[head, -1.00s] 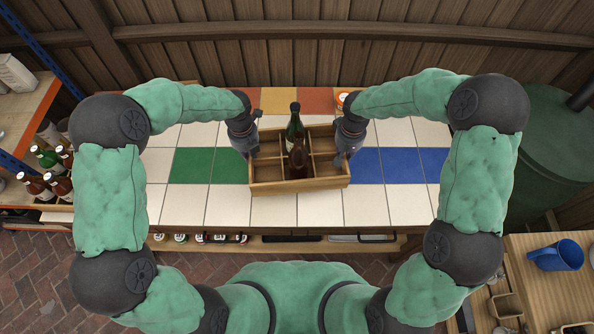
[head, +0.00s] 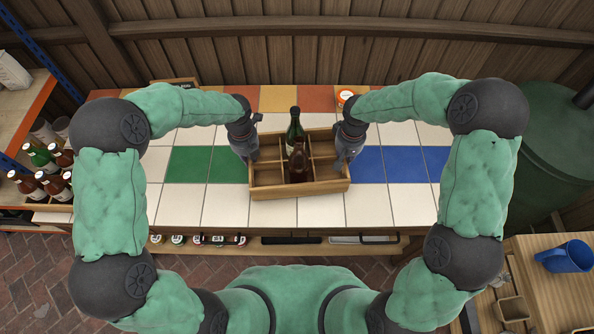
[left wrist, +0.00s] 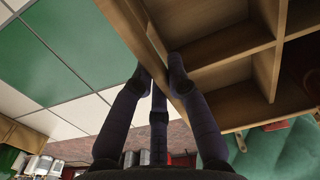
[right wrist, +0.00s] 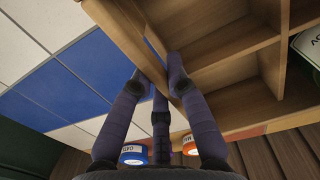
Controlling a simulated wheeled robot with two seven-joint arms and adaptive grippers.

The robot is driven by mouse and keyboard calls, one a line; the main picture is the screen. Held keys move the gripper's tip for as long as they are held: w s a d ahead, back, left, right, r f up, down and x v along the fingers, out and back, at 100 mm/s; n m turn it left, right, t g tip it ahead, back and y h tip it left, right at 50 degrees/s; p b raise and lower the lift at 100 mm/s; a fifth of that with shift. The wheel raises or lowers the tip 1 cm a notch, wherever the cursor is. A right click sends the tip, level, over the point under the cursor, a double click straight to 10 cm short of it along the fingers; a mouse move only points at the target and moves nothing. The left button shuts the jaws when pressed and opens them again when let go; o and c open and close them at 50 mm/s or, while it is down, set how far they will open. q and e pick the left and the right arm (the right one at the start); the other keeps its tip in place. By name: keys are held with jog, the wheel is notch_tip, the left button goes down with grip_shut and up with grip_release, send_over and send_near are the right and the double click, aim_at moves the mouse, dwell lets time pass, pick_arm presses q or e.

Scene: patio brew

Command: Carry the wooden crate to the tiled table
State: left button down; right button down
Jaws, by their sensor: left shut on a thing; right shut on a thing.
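The wooden crate (head: 312,188) is level over the middle of the tiled table (head: 219,207). I cannot tell whether it rests on the tiles or hangs just above them. A green bottle (head: 294,130) and a brown bottle (head: 298,162) stand in its compartments; other compartments look empty. My left gripper (head: 249,154) is shut on the crate's left end wall, and its fingers (left wrist: 155,78) straddle that wall in the left wrist view. My right gripper (head: 346,154) is shut on the right end wall, as its fingers (right wrist: 158,78) show in the right wrist view.
An orange-labelled jar (head: 346,98) and a dark sign (head: 176,82) stand at the table's back edge. Bottles sit on a shelf (head: 42,180) at the left. Tiles beside the crate are bare.

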pick_arm(q)
jog(key=shift+w+f+b, duration=0.1)
jog(key=shift+f+b, duration=0.3)
pick_arm(e)
jog(key=shift+f, duration=0.45)
pick_arm(q)
jog(key=c, duration=1.2)
grip_release()
pick_arm(e)
jog(key=c, duration=1.2)
grip_release()
jog(key=shift+r, duration=0.1)
pick_arm(q)
notch_tip(320, 180, up, 12)
pick_arm(e)
notch_tip(320, 180, up, 12)
jog(key=shift+f, duration=0.1)
